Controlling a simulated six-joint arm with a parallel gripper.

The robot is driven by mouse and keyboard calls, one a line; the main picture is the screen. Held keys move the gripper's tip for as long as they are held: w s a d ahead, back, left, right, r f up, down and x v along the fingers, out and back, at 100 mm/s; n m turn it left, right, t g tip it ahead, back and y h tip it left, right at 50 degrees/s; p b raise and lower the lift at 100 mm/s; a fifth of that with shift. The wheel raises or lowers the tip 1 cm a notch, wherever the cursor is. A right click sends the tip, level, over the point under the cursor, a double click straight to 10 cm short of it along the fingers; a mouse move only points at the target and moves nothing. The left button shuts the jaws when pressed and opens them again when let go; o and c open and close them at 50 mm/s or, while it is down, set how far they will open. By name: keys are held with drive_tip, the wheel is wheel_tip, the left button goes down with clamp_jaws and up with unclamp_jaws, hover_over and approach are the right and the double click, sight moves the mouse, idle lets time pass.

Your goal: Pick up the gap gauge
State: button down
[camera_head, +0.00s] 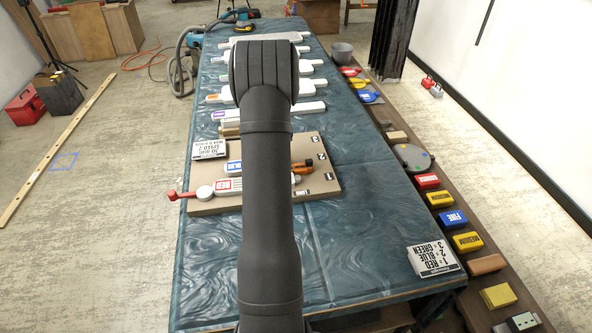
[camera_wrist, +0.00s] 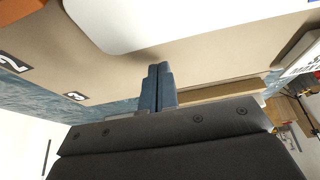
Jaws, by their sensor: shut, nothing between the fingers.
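I cannot tell for sure which thing is the gap gauge. In the head view a tool with a red hooked end, a round white part and a red label (camera_head: 222,187) lies across the tan board (camera_head: 325,187), partly behind my arm. A blue-labelled tool (camera_head: 234,167) lies behind it, and orange-brown handles (camera_head: 302,168) show right of my arm. In the wrist view my gripper (camera_wrist: 157,70) is shut and empty, close to the tan board, with a big white rounded piece (camera_wrist: 170,20) just beyond the fingertips. My arm hides the gripper in the head view.
A small sign (camera_head: 211,149) stands at the board's back left, and a colour-order sign (camera_head: 436,258) lies at the table's front right. More labelled tools (camera_head: 218,97) line the back. Coloured blocks (camera_head: 453,220) sit on the right-hand shelf.

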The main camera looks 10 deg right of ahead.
drive_tip(key=c, duration=2.1)
unclamp_jaws()
drive_tip(key=o, duration=1.1)
drive_tip(key=shift+c, duration=0.2)
drive_tip(key=s+r+m, duration=0.1)
drive_tip(key=r+m, duration=0.1)
drive_tip(key=s+r+m+g+h, duration=0.1)
drive_tip(key=s+r+m, duration=0.1)
drive_tip(key=r+m, duration=0.1)
drive_tip(key=s+r+m+g, duration=0.1)
drive_tip(key=r+m, duration=0.1)
drive_tip(key=m, duration=0.1)
drive_tip(key=shift+s+d+r+h, duration=0.2)
drive_tip(key=shift+s+d+h, duration=0.1)
drive_tip(key=shift+s, duration=0.1)
drive_tip(key=s+d+r+m+g+h, duration=0.3)
drive_tip(key=s+r+m, duration=0.3)
drive_tip(key=r+m, duration=0.35)
approach(309, 160)
drive_tip(key=shift+m, duration=0.25)
drive_tip(key=x, duration=0.5)
drive_tip(key=shift+s+d, duration=0.15)
drive_tip(key=shift+s, duration=0.05)
drive_tip(key=shift+w+x, duration=0.2)
drive_tip(key=shift+x, duration=2.5)
